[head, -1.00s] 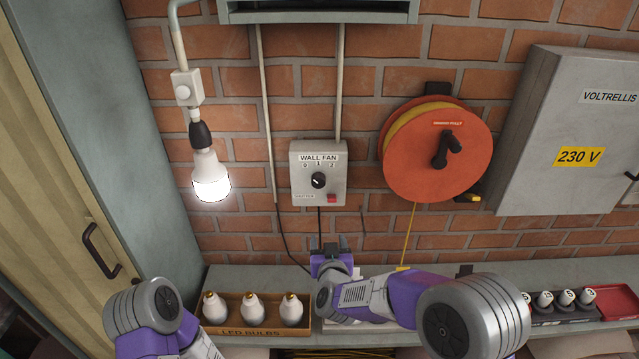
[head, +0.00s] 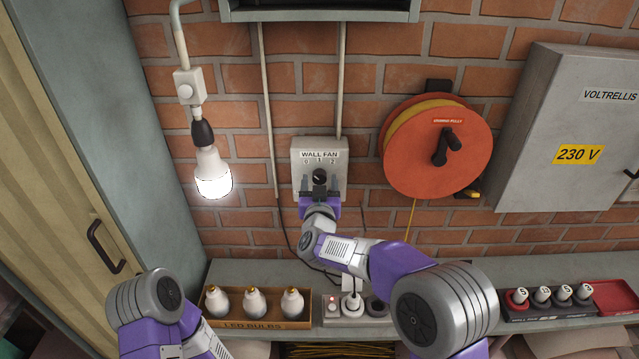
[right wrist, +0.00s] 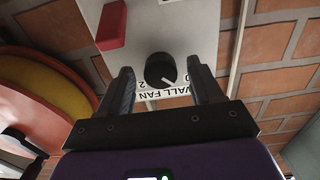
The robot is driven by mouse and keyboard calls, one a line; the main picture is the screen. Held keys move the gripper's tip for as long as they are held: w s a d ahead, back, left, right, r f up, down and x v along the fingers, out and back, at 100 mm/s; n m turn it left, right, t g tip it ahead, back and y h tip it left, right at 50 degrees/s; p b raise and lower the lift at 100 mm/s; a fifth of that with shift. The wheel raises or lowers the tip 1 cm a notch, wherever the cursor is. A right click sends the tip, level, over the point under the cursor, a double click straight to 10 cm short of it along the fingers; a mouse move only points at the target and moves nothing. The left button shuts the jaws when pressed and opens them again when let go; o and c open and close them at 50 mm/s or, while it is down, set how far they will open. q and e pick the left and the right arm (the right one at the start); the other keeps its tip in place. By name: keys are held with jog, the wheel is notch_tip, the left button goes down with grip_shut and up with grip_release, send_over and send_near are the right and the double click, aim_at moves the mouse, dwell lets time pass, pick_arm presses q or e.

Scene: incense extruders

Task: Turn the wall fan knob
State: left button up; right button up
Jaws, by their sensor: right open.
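The grey wall fan box (head: 337,156) is on the brick wall, with "WALL FAN" and position numbers above its black round knob (head: 319,176). In the right wrist view the knob (right wrist: 160,70) has a white pointer line, and the red button (right wrist: 112,25) shows beside it. My right gripper (head: 319,192) is at the front of the box, just below the knob in the head view. In the right wrist view its open fingers (right wrist: 160,88) stand on either side of the knob, with gaps on both sides. My left gripper is not in view; only my left arm shows at the lower left.
A lit bulb (head: 212,175) hangs left of the box. A red-orange cable reel (head: 420,165) is to the right, near a grey electrical cabinet (head: 570,110). The shelf (head: 250,272) below carries a box of LED bulbs (head: 270,323) and a socket strip (head: 332,308).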

jog(key=c, duration=1.1)
jog(key=shift+o, duration=0.2)
jog(key=shift+f+m+b, duration=0.15)
jog(key=shift+m+b, duration=1.65)
jog(key=m+b, duration=0.3)
jog(key=m, duration=0.1)
jog(key=m+b, duration=0.4)
jog(key=m, duration=0.1)
jog(key=shift+a+m, duration=0.1)
jog(key=shift+m, duration=0.3)
jog(key=shift+r+m+b, duration=0.2)
jog(key=shift+m+b, duration=1.1)
jog(key=shift+m, duration=1)
